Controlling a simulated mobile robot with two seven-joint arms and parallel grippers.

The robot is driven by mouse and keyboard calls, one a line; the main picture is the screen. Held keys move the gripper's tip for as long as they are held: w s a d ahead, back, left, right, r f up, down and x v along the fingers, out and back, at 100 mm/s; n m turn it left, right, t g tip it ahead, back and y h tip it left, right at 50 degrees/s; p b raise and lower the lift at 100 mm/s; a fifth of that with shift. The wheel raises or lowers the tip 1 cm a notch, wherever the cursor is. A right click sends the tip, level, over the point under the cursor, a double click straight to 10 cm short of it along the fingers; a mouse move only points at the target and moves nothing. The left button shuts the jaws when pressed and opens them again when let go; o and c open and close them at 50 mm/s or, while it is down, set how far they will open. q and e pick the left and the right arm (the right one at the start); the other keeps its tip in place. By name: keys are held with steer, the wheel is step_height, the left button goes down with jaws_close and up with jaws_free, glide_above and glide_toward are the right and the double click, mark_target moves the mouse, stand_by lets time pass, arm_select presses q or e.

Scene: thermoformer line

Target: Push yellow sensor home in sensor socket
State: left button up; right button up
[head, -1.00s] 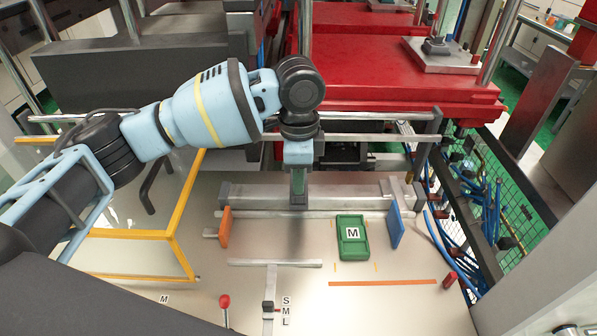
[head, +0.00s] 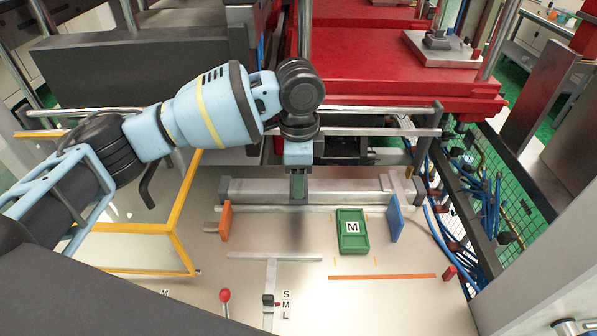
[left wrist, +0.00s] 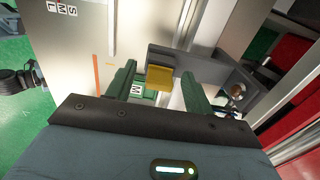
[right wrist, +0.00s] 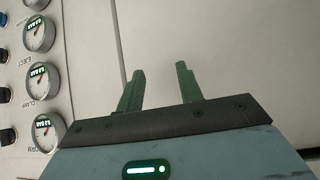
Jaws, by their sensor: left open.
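In the left wrist view a small yellow block (left wrist: 159,77), which looks like the yellow sensor, shows between my fingers, against a dark grey bracket (left wrist: 185,60). I cannot tell which part is the socket or how deep the block sits in it. My left gripper (head: 298,195) points down over the rail behind the table. Its green fingers are open, one on each side of the block in the left wrist view, with no clear contact. My right gripper (right wrist: 160,70) is open and empty, facing a pale panel.
A green tray marked M (head: 352,231) lies on the table between an orange plate (head: 225,221) and a blue plate (head: 394,219). A red-knobbed lever (head: 225,297) stands in front. Red press plates (head: 400,75) rise behind. Gauges (right wrist: 39,35) line the panel beside my right gripper.

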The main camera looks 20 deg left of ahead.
arm_select(q)
steer(key=shift+r, duration=0.15)
step_height(320, 180, up, 8)
steer(key=shift+f, duration=0.2)
steer(key=shift+f, duration=0.1)
stand_by(0.8)
